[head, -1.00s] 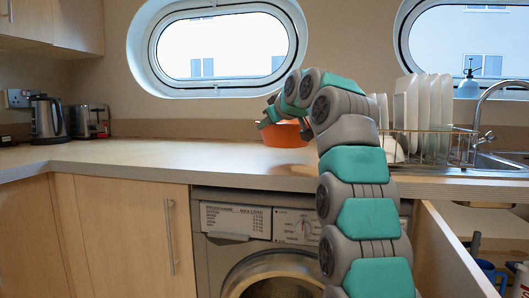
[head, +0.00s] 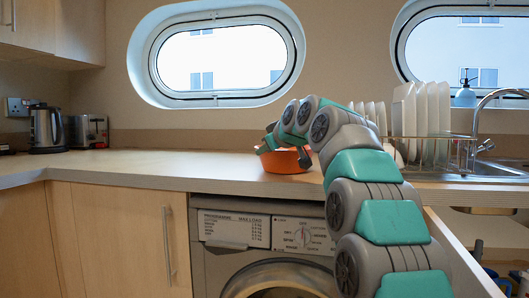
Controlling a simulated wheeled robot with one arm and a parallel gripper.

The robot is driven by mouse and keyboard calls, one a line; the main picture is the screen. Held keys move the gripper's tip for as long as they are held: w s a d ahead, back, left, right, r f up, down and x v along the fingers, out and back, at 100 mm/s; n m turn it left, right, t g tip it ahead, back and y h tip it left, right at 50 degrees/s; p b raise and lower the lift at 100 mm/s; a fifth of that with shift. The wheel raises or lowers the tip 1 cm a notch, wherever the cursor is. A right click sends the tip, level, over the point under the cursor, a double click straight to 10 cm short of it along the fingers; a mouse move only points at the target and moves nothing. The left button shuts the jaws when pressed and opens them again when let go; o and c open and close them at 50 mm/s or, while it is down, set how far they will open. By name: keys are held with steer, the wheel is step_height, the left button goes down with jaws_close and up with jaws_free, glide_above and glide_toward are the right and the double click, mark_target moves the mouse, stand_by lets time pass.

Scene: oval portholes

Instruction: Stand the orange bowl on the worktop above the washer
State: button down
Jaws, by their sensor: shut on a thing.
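The orange bowl (head: 284,162) is upright over the worktop (head: 180,164), above the washer (head: 262,246) and behind its front edge. Its base looks at or very near the surface; I cannot tell if it touches. My gripper (head: 267,147) is shut on the bowl's rim at its left side. My arm comes from the lower right and hides part of the bowl's right side and part of the washer.
A dish rack (head: 455,150) with white plates and the sink (head: 500,168) are to the right. A kettle (head: 47,128) and toaster (head: 88,131) stand far left. The worktop left of the bowl is clear.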

stand_by(0.3)
steer(key=c, duration=1.4)
jaws_free()
steer(key=shift+f, duration=0.15)
steer(key=o, duration=0.5)
steer(key=shift+c, duration=0.2)
steer(key=shift+s+r, duration=0.1)
steer(key=shift+r, duration=0.1)
